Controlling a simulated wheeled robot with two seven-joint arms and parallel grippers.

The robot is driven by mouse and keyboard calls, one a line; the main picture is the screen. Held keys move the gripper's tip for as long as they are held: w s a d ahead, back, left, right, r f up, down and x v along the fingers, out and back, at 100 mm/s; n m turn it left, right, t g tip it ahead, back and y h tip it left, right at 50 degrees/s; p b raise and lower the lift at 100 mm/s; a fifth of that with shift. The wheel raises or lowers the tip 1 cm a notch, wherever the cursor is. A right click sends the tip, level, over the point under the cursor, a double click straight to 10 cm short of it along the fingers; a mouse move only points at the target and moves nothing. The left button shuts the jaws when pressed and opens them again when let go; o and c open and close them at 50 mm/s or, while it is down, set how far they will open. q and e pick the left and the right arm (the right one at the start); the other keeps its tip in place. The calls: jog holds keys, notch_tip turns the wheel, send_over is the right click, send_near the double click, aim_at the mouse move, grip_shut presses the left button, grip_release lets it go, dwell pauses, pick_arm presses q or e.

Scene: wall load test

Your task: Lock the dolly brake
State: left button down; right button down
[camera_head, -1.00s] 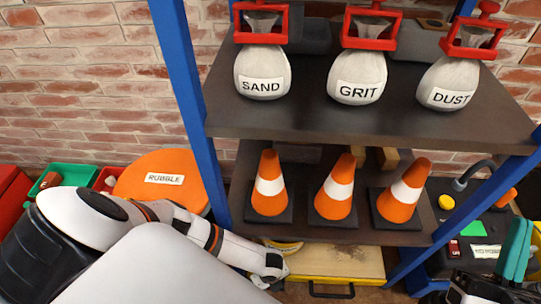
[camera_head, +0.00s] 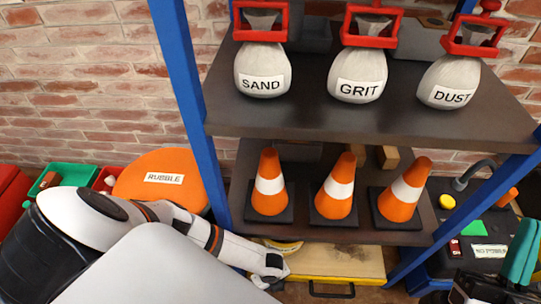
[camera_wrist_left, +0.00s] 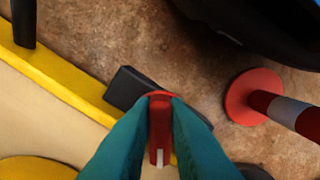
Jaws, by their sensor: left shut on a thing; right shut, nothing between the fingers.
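The dolly (camera_head: 340,262) is a low tan platform with a yellow rim, under the shelf in the head view. Its yellow edge (camera_wrist_left: 60,82) also crosses the left wrist view. My left gripper (camera_wrist_left: 160,108) has its teal fingers closed on a red lever with a pale stripe (camera_wrist_left: 159,145), apparently the brake, beside the yellow edge. A dark block (camera_wrist_left: 130,88) lies just past the fingertips. In the head view my left arm reaches down at the dolly's left end, and the fingertips are hidden. My right gripper (camera_head: 522,250) is shut and empty at the far right.
The blue-posted shelf holds sand (camera_head: 262,70), grit (camera_head: 357,77) and dust (camera_head: 449,82) weights above several orange cones (camera_head: 335,190). An orange rubble drum (camera_head: 163,168) stands left. A dark machine (camera_head: 485,225) stands right. A red-and-white post (camera_wrist_left: 262,98) rises near my left gripper.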

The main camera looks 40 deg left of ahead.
pick_arm(q)
jog(key=shift+n+p, duration=0.3)
jog(key=shift+n, duration=0.4)
jog(key=n, duration=0.2)
jog(key=n+p, duration=0.1)
jog(key=n, duration=0.2)
jog(key=w+n+p, duration=0.1)
jog(key=n, duration=0.1)
jog(key=shift+w+n+p, duration=0.15)
jog(key=shift+n+p, duration=0.35)
jog(key=shift+n, duration=0.9)
pick_arm(e)
jog(key=w+d+f+g+h, duration=0.1)
jog(key=w+f+g+h, duration=0.2)
jog(key=f+g, duration=0.6)
jog(key=shift+f+h, duration=0.3)
jog(key=shift+f, duration=1.25)
jog(key=shift+w+d, duration=0.1)
pick_arm(q)
jog(key=c, duration=1.4)
grip_release()
jog(key=shift+w+a, duration=0.1)
